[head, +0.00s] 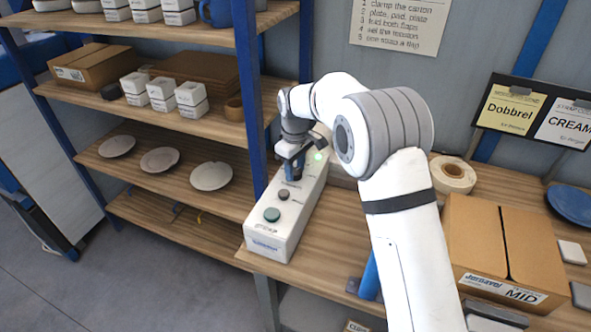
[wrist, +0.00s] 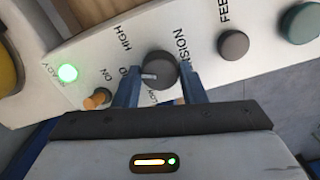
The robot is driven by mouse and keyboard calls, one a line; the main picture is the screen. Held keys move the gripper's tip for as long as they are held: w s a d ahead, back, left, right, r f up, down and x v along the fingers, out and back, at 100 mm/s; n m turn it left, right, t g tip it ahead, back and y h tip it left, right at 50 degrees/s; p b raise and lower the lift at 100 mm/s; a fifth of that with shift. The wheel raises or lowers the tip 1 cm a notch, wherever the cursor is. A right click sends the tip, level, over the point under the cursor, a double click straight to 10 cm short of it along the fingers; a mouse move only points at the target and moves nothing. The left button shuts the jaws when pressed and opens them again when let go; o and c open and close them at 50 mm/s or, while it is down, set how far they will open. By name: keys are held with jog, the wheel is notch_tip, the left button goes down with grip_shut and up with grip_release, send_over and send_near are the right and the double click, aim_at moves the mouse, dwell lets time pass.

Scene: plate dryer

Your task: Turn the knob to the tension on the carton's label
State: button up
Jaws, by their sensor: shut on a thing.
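The dark grey tension knob (wrist: 160,71) sits on the white control box (head: 268,244). My gripper (wrist: 160,88) has its blue fingers on both sides of the knob and is shut on it; it also shows over the box in the head view (head: 294,168). The knob's white pointer faces left in the wrist view, towards the partly hidden letters of the middle mark. HIGH is above that mark and LOW is below it, partly covered. The carton (head: 478,240) stands at the right on the bench, and its label (head: 505,289) reads MID.
On the box are a lit green ready light (wrist: 68,73), an orange switch (wrist: 97,98), a grey feed button (wrist: 233,44) and a green button (wrist: 299,23). A blue shelf post (head: 250,90) stands close to the left. A tape roll (head: 452,174) lies behind the carton.

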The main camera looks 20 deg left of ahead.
aim_at(295, 171)
jog(key=shift+n+b, duration=0.3)
jog(key=shift+n, duration=1.9)
jog(key=o, duration=1)
jog(key=shift+r+b, duration=0.6)
jog(key=shift+r, duration=3.35)
